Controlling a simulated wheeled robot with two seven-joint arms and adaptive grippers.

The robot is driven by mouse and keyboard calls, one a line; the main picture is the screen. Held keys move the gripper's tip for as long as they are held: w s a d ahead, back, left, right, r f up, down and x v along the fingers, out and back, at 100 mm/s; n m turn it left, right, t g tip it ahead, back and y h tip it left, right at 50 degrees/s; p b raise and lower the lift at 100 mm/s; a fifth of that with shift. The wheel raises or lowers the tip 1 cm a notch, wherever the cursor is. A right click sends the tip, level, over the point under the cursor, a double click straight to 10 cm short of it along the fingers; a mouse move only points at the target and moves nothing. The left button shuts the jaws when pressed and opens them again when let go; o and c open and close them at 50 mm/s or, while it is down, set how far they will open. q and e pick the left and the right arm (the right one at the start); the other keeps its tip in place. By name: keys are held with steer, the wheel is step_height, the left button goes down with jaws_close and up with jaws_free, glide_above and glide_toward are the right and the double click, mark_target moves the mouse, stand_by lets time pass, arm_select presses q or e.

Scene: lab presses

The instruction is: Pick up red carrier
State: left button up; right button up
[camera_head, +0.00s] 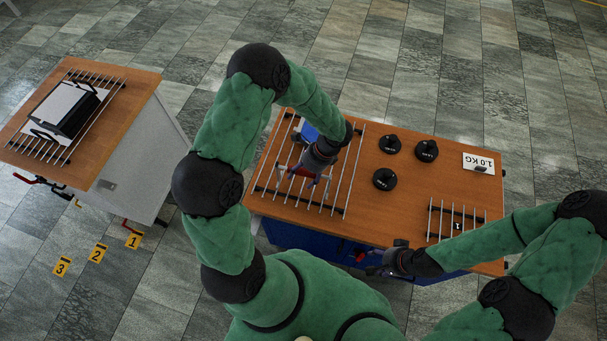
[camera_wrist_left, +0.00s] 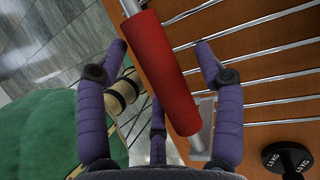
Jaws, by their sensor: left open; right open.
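The red carrier's thick red grip (camera_wrist_left: 165,70) runs diagonally between the fingers of my left gripper (camera_wrist_left: 160,48) in the left wrist view, with metal at both ends. The fingers are open and spread to either side of the grip, not closed on it. In the head view my left gripper (camera_head: 316,172) is low over the large metal rack on the wooden table; it hides most of the carrier, and only a little red (camera_head: 303,171) shows. My right gripper (camera_head: 380,271) is open and empty near the table's front edge.
The wooden table (camera_head: 420,205) holds the large rack (camera_head: 349,185), several black weights (camera_head: 384,179), a "1.0 KG" card (camera_head: 478,161) and a small rack (camera_head: 441,222). A second table at left carries a black-and-white case (camera_head: 68,108) on bars. Floor markers (camera_head: 97,253) lie between.

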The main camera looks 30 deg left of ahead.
arm_select(q)
steer(key=shift+f, duration=0.25)
stand_by(0.3)
jaws_close()
